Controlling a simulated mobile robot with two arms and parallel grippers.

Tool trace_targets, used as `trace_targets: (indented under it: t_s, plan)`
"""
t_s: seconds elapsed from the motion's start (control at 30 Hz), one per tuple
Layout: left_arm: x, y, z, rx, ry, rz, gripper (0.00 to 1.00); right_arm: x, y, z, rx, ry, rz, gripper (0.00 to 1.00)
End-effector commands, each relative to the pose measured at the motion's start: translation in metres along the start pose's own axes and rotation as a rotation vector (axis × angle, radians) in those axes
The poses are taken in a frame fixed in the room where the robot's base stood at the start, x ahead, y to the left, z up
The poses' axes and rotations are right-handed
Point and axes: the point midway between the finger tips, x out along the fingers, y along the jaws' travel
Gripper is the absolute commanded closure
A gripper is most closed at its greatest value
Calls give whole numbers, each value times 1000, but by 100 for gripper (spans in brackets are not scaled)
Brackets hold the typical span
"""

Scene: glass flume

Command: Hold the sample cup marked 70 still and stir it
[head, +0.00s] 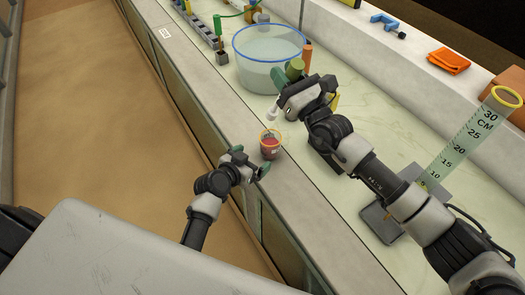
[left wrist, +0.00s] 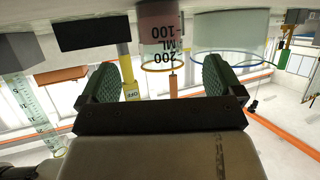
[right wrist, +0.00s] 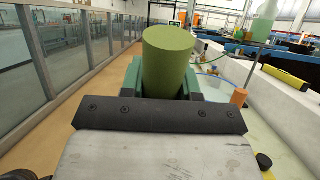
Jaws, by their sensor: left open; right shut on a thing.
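The sample cup (head: 270,149), clear with reddish contents, stands upright on the grey ledge; its label is too small to read. The left wrist view shows a cup (left wrist: 160,22) with ML marks, upside down in the picture, ahead of and between my fingers. My left gripper (head: 251,162) is open beside the cup, fingers pointing towards it, apart from it. My right gripper (head: 292,82) is shut on a green cylindrical handle (right wrist: 167,58), up and right of the cup in the head view. A pale tip (head: 272,111) hangs below that gripper, above the cup; the link to the handle is hidden.
A large clear tub (head: 255,72) with a blue rim stands behind the cup. A tall graduated cylinder (head: 465,135) with a yellow rim stands at right. An orange cloth (head: 449,61) lies on the far ledge. The ledge in front of the cup is clear.

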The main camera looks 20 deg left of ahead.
Motion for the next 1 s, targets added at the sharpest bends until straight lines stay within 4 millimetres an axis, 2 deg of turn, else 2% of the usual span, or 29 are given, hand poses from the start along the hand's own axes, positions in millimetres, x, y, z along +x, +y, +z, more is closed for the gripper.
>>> trace_targets:
  t_s: [0.1,0.3,0.5,0.7,0.93,0.97,1.0]
  plan:
    - [26,0,-1,-4,2,1,5,0,0,0,0,-1,0,94]
    - [62,0,-1,-2,0,0,5,0,0,0,0,-1,0,94]
    - [84,0,0,-1,0,0,5,0,0,0,0,-1,0,94]
    - [92,0,0,0,0,0,5,0,0,0,0,-1,0,94]
    - [92,0,0,0,-1,-1,5,0,0,0,0,-1,0,94]
    - [92,0,0,1,-1,-1,6,0,0,0,0,-1,0,94]
    - [92,0,0,1,-1,-1,13,0,0,0,0,-1,0,94]
